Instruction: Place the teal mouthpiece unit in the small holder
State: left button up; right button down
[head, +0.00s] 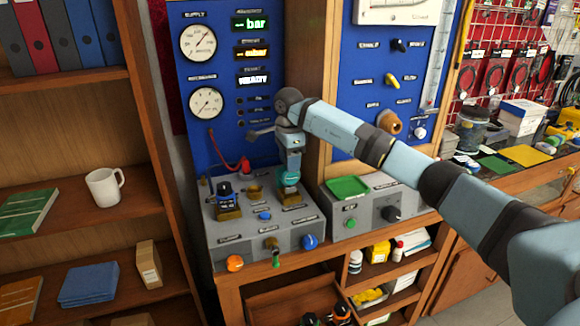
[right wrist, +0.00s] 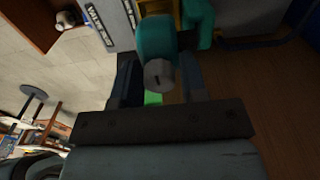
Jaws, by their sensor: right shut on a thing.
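The teal mouthpiece unit (head: 288,179) is in my right gripper (head: 289,161), just above the back right part of the grey console. In the right wrist view its teal body (right wrist: 155,40) with a round grey end sits between the two fingers (right wrist: 157,85). A brass-coloured block (head: 290,198) shows below the unit; I cannot tell whether they touch. Another small brass piece (head: 255,191) stands to its left on the console. I cannot tell for certain which is the small holder. My left gripper is not in view.
The grey console (head: 230,241) also carries a blue-and-black unit (head: 228,195) in a brass stand, and several knobs. A second grey box (head: 375,207) with a green tray (head: 347,187) stands at right. The blue gauge panel (head: 222,150) rises close behind.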

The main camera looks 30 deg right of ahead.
notch_tip(320, 180, down, 2)
jog(key=shift+f, duration=0.15)
jog(key=shift+f, duration=0.15)
jog(key=c, duration=0.7)
grip_release()
jog(key=shift+o, duration=0.2)
